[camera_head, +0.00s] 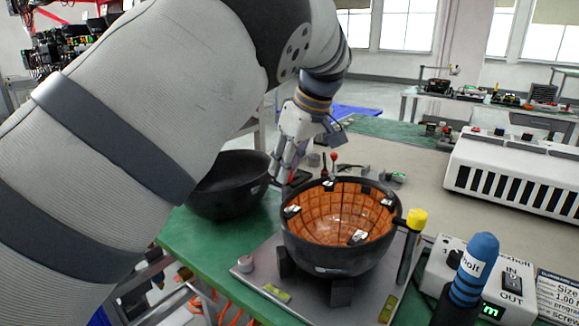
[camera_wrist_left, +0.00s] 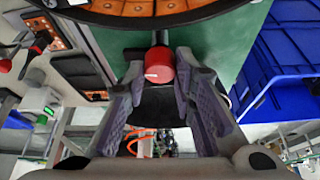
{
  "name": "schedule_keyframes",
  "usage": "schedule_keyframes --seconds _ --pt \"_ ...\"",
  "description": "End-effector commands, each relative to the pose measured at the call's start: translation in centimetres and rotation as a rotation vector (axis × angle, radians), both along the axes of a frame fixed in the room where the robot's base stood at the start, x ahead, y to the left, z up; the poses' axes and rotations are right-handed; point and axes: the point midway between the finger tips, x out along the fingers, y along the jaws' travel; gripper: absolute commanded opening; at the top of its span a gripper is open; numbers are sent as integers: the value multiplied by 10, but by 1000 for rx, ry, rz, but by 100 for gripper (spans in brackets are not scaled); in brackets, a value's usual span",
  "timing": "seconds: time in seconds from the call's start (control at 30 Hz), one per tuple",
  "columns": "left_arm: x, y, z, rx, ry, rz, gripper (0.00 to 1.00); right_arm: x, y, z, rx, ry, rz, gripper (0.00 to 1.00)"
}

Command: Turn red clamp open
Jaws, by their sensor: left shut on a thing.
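The red clamp knob (camera_wrist_left: 160,66) is a short red cylinder with a pale mark on its face, beside the rim of the orange-lined bowl (camera_wrist_left: 150,8) in the left wrist view. My left gripper (camera_wrist_left: 160,78) has its two purple-grey padded fingers on either side of the knob and is shut on it. In the head view my left gripper (camera_head: 284,176) points down at the far left rim of the black bowl (camera_head: 335,262). Its fingers hide most of the knob there. My right gripper is not in view.
The bowl stands on a grey plate (camera_head: 258,255) on the green-edged bench. A second dark bowl (camera_head: 228,195) is at its left. A yellow-topped post (camera_head: 416,220), a blue-handled tool (camera_head: 475,262) and a white meter box are at the right. A red-ball lever (camera_head: 333,157) stands behind.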

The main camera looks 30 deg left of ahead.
Motion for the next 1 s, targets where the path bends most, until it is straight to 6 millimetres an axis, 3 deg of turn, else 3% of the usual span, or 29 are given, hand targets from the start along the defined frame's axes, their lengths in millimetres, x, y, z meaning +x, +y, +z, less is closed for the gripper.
schedule_keyframes --seconds 0.67,0.7,0.77,1.0 --pt "0 -1 -2 -3 3 57 0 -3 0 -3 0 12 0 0" --pt "0 -1 -2 -3 3 57 29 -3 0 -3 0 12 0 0" --pt "0 -1 -2 -3 3 57 42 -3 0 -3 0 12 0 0" --pt "0 0 -1 -2 2 57 44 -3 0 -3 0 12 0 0"
